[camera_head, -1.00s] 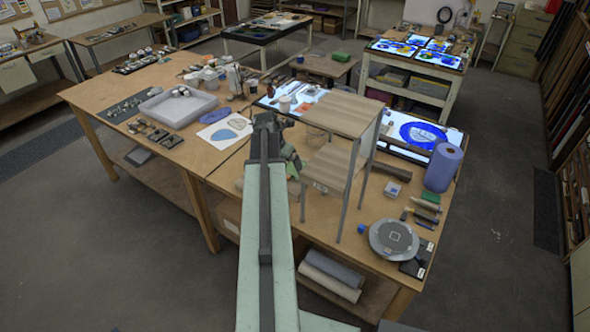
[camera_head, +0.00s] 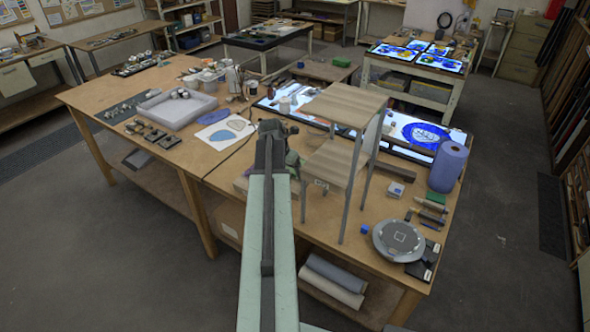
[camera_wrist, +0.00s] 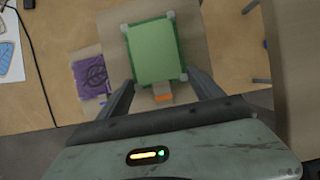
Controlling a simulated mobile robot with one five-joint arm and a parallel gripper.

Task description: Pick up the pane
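In the wrist view a light green rectangular pane (camera_wrist: 153,52) with a darker green edge and pale pieces at its corners lies on a tan board (camera_wrist: 108,40). A small wooden block with an orange end (camera_wrist: 162,91) is at its near edge. My gripper (camera_wrist: 161,80) is open. Its two dark fingers are spread to either side of the pane's near end, with nothing held between them. I cannot tell the height gap. In the head view my gripper (camera_head: 272,132) is over the big table, and the pane is not clearly seen behind my arm.
A wooden two-shelf stand (camera_head: 342,105) rises close to the right of my gripper. A purple patterned square (camera_wrist: 90,77) lies left of the pane.

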